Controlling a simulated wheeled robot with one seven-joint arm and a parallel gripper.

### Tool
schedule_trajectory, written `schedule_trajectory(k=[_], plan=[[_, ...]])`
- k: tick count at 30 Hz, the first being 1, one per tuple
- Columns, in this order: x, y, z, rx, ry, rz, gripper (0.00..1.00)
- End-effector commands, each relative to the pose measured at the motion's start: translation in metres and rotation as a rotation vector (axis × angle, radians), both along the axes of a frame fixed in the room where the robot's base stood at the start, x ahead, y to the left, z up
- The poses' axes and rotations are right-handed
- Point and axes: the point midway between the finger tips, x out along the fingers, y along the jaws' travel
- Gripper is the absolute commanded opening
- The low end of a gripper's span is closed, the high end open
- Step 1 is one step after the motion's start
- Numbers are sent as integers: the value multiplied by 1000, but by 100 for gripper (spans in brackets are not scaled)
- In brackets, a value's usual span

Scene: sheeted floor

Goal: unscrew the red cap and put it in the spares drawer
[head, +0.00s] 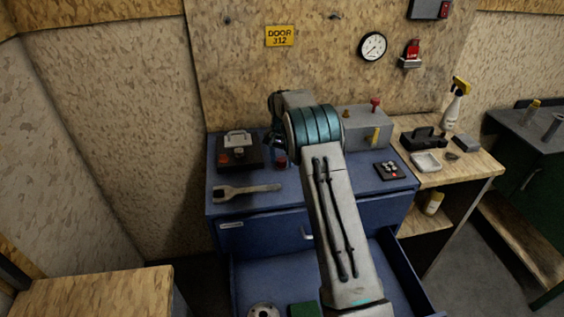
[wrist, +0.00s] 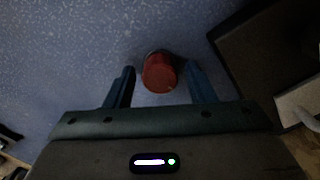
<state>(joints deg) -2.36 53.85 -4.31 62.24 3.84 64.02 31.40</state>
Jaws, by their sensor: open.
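A round red cap (wrist: 159,73) lies between the two fingers of my gripper (wrist: 160,68) in the wrist view, with a gap on each side. My gripper is open and not closed on it. In the head view the red cap (head: 281,162) shows small on the blue bench top (head: 285,205), partly under my arm's end. What the cap is screwed onto is hidden beneath it. A lower blue drawer (head: 404,275) is pulled out; a shut drawer (head: 262,233) with a small unreadable label is above it.
A dark box (head: 240,158) stands left of the cap, and a wrench (head: 247,191) lies in front. A grey box (head: 368,127) with a red knob stands right. The open drawer holds a round grey part (head: 263,311) and a green block (head: 304,310).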

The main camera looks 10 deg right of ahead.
Motion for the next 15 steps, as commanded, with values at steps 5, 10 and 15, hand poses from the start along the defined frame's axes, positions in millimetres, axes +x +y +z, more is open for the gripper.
schedule_trajectory(k=[5, 10, 15], plan=[[0, 0, 0, -1, 0, -218, 50], [0, 0, 1, -1, 0, -429, 50], [0, 0, 1, -1, -1, -640, 50]])
